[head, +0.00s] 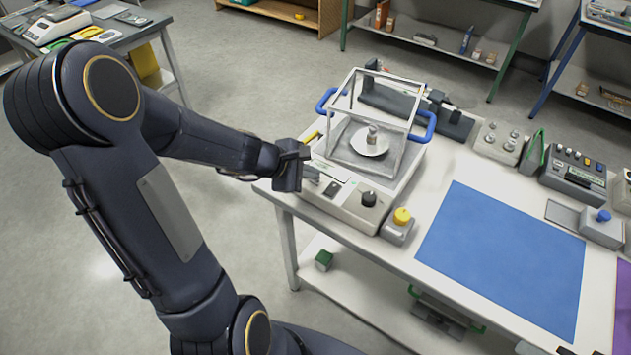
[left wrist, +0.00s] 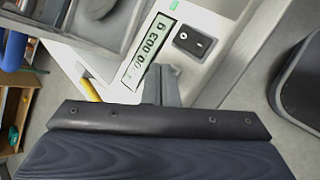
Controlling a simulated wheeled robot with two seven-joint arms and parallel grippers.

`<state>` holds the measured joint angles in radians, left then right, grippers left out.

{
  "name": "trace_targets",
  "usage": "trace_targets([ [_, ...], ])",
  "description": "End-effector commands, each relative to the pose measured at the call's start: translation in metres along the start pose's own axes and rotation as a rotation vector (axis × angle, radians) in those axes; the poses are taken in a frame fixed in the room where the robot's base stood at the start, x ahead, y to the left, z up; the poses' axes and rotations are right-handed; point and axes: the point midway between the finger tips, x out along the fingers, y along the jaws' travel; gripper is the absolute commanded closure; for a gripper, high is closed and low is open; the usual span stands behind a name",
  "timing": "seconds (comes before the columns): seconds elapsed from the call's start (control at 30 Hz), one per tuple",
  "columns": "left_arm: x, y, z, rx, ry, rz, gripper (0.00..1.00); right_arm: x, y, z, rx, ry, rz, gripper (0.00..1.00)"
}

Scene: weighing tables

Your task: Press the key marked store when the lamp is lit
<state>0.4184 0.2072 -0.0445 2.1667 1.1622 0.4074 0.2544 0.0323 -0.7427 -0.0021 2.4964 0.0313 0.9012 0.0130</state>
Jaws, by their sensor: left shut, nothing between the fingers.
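A pale balance (head: 340,203) with a clear draught shield (head: 372,120) stands at the near left corner of the white table. A weight (head: 372,135) sits on its round pan inside. No "store" marking is readable. My left gripper (head: 312,173) is shut and empty at the balance's left front edge, its fingertips (left wrist: 160,78) close to the display.
A black knob (head: 369,198) is on the balance front. A box with a yellow button (head: 402,216) stands to its right. A blue mat (head: 505,255) lies beyond, bare. A dark device with keys (head: 575,177) and a blue-button box (head: 602,225) stand at right.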

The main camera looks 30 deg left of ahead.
Motion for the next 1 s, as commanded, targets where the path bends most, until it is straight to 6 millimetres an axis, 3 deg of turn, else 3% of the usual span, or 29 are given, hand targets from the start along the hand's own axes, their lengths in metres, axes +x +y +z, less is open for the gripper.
trace_targets([
  [1.0,0.005,-0.0035,-0.0035,0.0,0.0,0.0,1.0,0.0069,0.0031,0.0035,0.0,0.0,0.0,0.64],
])
